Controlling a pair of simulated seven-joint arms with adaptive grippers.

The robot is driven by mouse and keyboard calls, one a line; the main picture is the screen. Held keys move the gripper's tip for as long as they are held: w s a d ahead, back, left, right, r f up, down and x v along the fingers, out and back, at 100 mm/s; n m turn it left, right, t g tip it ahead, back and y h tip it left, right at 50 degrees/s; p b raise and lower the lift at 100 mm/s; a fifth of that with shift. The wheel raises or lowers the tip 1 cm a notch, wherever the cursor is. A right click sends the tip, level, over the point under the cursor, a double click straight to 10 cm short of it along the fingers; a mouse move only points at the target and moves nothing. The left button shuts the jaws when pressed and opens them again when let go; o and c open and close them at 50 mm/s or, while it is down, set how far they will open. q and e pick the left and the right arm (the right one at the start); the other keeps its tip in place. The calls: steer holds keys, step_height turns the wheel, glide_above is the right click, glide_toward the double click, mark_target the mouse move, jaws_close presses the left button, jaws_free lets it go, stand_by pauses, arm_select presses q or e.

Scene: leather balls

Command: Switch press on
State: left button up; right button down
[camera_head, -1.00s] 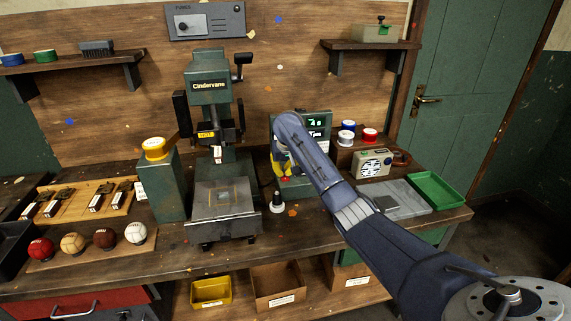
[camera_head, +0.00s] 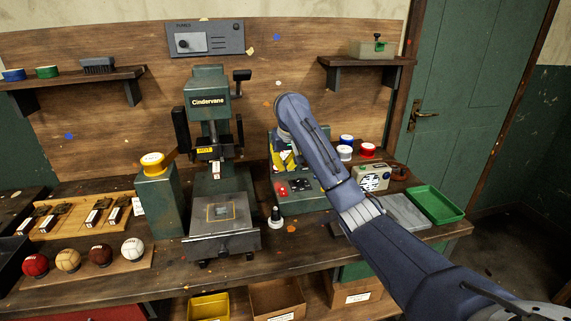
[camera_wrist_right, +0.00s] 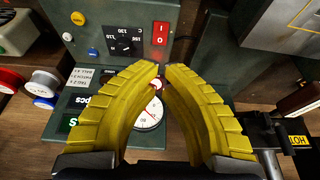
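The heat press (camera_head: 209,102), labelled Cindervane, stands on the bench with its bare lower plate (camera_head: 222,213) in front. Right of it is its green control box (camera_head: 312,201). The box has a red rocker switch (camera_head: 281,189) marked I and O, which also shows in the wrist view (camera_wrist_right: 160,34), beside a black dial (camera_wrist_right: 124,40). I cannot tell which side of the rocker is pressed. My right gripper's yellow fingers (camera_wrist_right: 162,69) are together at the tips, holding nothing, over the box face, apart from the switch. In the head view my arm partly hides them. My left gripper is not in view.
A small black-and-white bottle (camera_head: 275,216) stands in front of the box. A green post with a yellow-topped knob (camera_head: 152,163) stands left of the press. Balls (camera_head: 101,255) sit at front left.

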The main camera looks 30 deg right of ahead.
steer(key=shift+s+r, duration=0.2)
steer(key=shift+r, duration=0.1)
stand_by(0.4)
